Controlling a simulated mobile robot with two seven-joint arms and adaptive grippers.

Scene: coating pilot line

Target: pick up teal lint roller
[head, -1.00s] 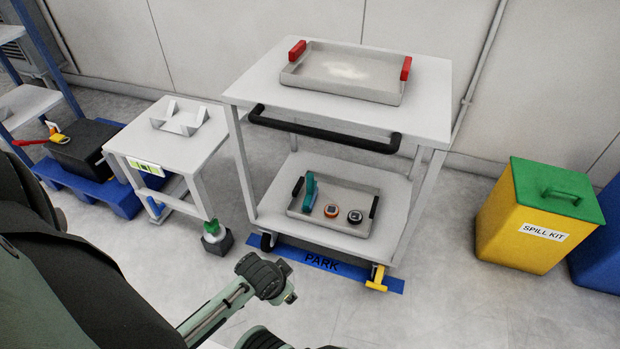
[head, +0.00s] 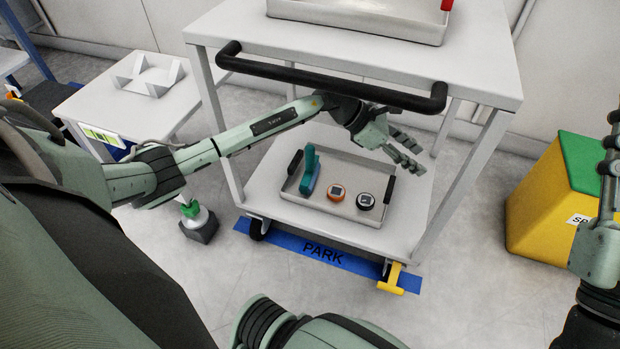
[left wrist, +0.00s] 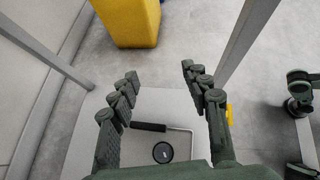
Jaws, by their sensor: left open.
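The teal lint roller (head: 309,172) stands in the left end of the grey tray (head: 345,174) on the cart's lower shelf, seen in the head view. It is not visible in the left wrist view. My left gripper (head: 414,156) is open and empty, reaching under the cart's top, to the right of the roller over the tray's right end. Its spread fingers also show in the left wrist view (left wrist: 160,72). My right gripper (head: 612,132) is partly in view at the right edge; its opening is unclear.
The cart's top shelf (head: 480,75) and black push bar (head: 330,82) lie above and in front of my left arm. A yellow spill kit bin (head: 540,215) stands right.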

